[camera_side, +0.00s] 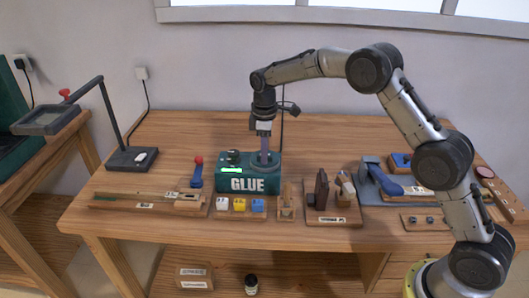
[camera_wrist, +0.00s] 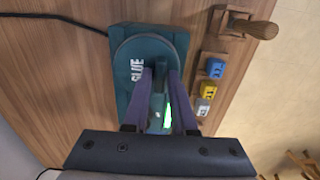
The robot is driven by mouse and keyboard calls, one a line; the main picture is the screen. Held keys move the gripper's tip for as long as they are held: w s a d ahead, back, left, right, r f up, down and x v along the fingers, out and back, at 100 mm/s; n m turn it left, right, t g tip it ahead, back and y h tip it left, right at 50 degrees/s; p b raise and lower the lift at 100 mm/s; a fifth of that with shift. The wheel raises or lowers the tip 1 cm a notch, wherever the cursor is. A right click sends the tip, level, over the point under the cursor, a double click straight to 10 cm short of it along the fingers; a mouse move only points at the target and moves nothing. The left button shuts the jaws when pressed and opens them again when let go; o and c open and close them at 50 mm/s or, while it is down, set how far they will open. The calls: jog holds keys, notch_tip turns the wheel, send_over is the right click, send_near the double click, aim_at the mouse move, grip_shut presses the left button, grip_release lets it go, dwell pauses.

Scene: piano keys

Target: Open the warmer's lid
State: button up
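The warmer (camera_side: 248,184) is a teal box marked GLUE in white, with a lit green strip, standing near the middle of the bench. In the wrist view its round teal lid (camera_wrist: 126,62) lies flat and closed on the box. My gripper (camera_side: 264,160) points straight down over the right part of the lid. In the wrist view its two purple fingers (camera_wrist: 160,72) are apart, with a teal raised part of the lid, seemingly a handle, between them. I cannot tell whether the fingertips touch it. The fingers hide part of the lid.
White, yellow and blue blocks (camera_side: 239,205) sit on a wooden strip in front of the warmer. A red-tipped blue tool (camera_side: 197,172) stands to its left. Wooden stands (camera_side: 330,218) are close on the right. A dark cable runs up behind. The bench behind is mostly clear.

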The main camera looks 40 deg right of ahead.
grip_shut()
dwell(1.1)
